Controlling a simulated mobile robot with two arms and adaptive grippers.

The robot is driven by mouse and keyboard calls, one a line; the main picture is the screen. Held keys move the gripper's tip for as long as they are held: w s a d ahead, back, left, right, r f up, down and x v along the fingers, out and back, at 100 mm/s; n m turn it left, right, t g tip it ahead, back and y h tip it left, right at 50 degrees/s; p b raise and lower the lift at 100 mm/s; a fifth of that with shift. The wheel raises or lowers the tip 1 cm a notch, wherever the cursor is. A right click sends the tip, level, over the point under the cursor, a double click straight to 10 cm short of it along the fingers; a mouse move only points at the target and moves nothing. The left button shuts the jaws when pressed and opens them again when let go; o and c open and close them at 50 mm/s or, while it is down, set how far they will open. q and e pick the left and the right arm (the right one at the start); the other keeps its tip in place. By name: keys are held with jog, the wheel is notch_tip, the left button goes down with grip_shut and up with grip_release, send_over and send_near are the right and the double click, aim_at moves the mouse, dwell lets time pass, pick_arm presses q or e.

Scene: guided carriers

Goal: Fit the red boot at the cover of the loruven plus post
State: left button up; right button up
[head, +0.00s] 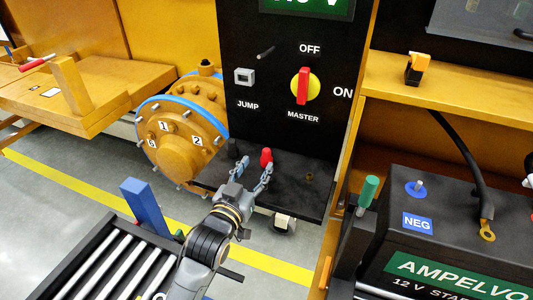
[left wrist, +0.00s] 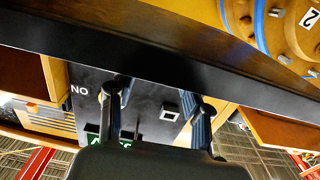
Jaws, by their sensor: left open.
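The red boot (head: 266,157) stands on the black shelf (head: 300,178) below the master switch panel. My left gripper (head: 254,171) is open in front of it, its two fingers spread to either side of the boot's near side; I cannot tell if they touch it. In the left wrist view the open fingers (left wrist: 157,108) show with no boot visible between them. The loruven plus post and its cover are not identifiable. A battery marked AMPELVO (head: 450,275) has a blue NEG post (head: 416,188). My right gripper is not in view.
The black panel with a red master switch (head: 303,86) rises behind the shelf. An orange flanged drum (head: 178,158) stands left, close to my arm. A green-handled tool (head: 369,190) stands right. A roller carrier (head: 85,262) is front left.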

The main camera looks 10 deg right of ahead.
aim_at(265, 154)
pick_arm(q)
jog(key=shift+w+d+r+p, duration=0.25)
jog(key=shift+w+d+p, duration=0.1)
jog(key=shift+w+d, duration=0.15)
jog(key=p+x, duration=0.1)
jog(key=x, duration=0.2)
jog(key=shift+w+d+f, duration=0.1)
jog(key=shift+w+f, duration=0.05)
jog(key=shift+w+d+f, duration=0.1)
jog(key=shift+w+d, duration=0.15)
jog(key=shift+w, duration=0.05)
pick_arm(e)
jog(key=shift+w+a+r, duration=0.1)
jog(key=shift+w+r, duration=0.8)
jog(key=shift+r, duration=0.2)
pick_arm(q)
jog(key=shift+c, duration=0.4)
grip_shut()
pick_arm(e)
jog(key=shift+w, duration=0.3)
